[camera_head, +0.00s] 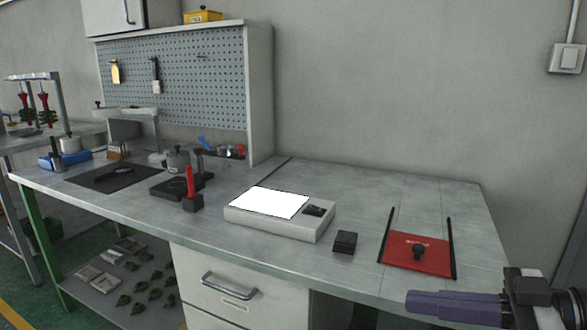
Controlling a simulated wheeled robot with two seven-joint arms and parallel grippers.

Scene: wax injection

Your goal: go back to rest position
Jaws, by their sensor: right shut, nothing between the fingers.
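My right gripper (412,303) comes in from the lower right, with its purple fingers pointing left. It is shut and empty, in front of the workbench's front edge at the right. The workbench (340,176) has a grey top. My left gripper does not show in the head view.
A red plate with a black knob (408,261) lies between two black rails at the bench's right. A small black block (345,242) and a white box with a bright panel (275,221) lie left of it. A black stand with a red handle (191,190) is further left.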

